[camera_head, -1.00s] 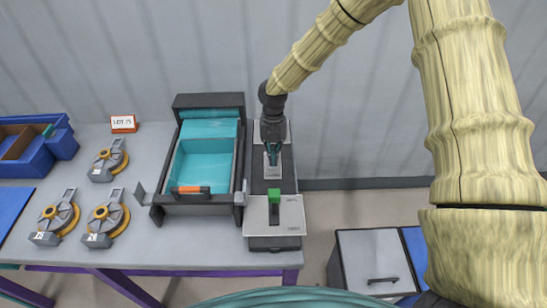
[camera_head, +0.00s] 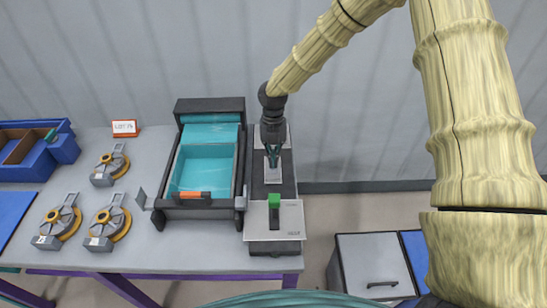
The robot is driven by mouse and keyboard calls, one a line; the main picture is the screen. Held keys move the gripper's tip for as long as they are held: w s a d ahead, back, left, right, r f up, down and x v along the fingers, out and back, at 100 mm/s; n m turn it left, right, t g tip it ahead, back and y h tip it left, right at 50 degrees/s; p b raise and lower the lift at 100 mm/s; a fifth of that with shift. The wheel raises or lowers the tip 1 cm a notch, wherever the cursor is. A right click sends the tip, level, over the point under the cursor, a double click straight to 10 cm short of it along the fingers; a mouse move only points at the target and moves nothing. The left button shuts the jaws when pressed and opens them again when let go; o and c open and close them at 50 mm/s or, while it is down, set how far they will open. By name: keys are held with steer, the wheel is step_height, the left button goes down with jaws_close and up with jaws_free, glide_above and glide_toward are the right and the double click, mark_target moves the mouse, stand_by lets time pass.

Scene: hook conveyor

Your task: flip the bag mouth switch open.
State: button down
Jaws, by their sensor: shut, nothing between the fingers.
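A dark control strip (camera_head: 259,187) runs along the right side of the teal-lined bag bin (camera_head: 207,166). Its near light plate (camera_head: 288,215) carries a switch with a green top (camera_head: 274,201). A second, smaller light plate (camera_head: 272,180) sits farther back on the strip. My gripper (camera_head: 273,163) is shut and empty, pointing down over this smaller plate. Its fingertips are at or just above the plate; I cannot tell if they touch. Any switch there is hidden by the fingers. The labels are too small to read, so I cannot tell which switch is the bag mouth one.
Several yellow-and-grey round fixtures (camera_head: 108,222) stand on the table (camera_head: 150,255) at left, near a blue tray (camera_head: 62,150) and a lot sign (camera_head: 125,127). A grey cabinet (camera_head: 372,259) stands right of the table.

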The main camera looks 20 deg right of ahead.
steer(key=shift+s+r+p, duration=0.3)
steer(key=shift+s, duration=0.1)
steer(key=w+d+r+b, duration=0.1)
steer(key=w+r+b, duration=0.2)
steer(key=r, duration=0.5)
steer(key=shift+w+r, duration=0.2)
steer(key=shift+w, duration=0.25)
steer(key=shift+f, duration=0.1)
